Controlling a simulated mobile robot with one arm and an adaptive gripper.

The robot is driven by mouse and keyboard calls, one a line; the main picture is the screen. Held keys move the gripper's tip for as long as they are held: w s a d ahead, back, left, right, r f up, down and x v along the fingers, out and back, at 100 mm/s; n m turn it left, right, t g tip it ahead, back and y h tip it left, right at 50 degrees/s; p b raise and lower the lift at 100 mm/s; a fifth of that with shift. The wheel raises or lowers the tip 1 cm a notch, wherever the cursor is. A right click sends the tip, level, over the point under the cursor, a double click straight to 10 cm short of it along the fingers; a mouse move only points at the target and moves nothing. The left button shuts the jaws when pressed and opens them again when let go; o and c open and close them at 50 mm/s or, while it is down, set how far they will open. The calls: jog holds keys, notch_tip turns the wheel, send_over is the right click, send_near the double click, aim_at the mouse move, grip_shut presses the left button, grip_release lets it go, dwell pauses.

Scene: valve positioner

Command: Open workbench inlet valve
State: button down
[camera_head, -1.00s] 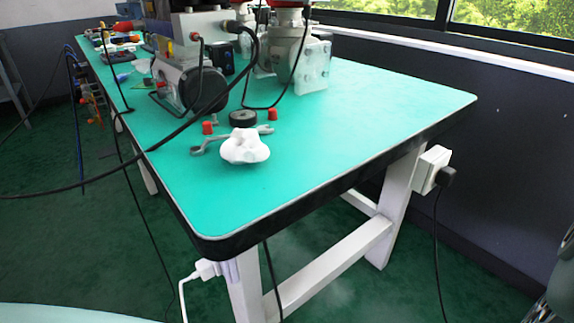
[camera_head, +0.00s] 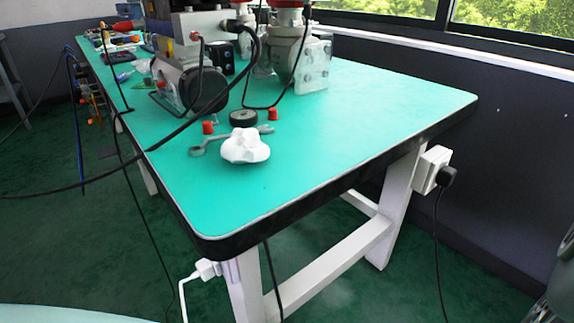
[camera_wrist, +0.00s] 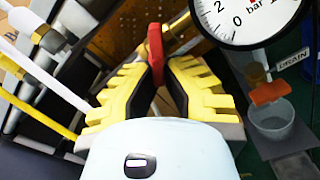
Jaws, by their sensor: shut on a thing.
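In the wrist view, my gripper (camera_wrist: 158,70) has yellow and black ribbed fingers that converge toward their tips. They are shut on a red valve handle (camera_wrist: 155,42), which stands up between the fingertips. A brass fitting (camera_wrist: 184,34) lies just behind and to the right of the handle. The fingertips cover the handle's lower part, and I cannot tell how far the valve is turned. My gripper and the red handle do not show in the head view.
A pressure gauge (camera_wrist: 250,14) is close to my right finger. White and yellow tubes run at left. The head view shows a green-topped workbench (camera_head: 330,150) with equipment and a wrench (camera_head: 208,146).

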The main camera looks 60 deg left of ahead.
jog(key=shift+w+m, duration=0.15)
jog(key=shift+m, duration=0.15)
jog(key=shift+w+m+b, duration=0.1)
jog(key=shift+m+b, duration=0.6)
jog(key=shift+b, duration=0.05)
jog(key=m+b, duration=0.1)
jog(key=m, duration=0.1)
jog(key=r+m+b, duration=0.1)
jog(key=m+b, duration=0.1)
jog(key=m, duration=0.1)
jog(key=shift+w, duration=0.15)
jog(key=shift+r+m, duration=0.2)
jog(key=shift+m, duration=0.1)
dwell(0.8)
jog(key=c, duration=1)
grip_release()
jog(key=shift+a, duration=0.1)
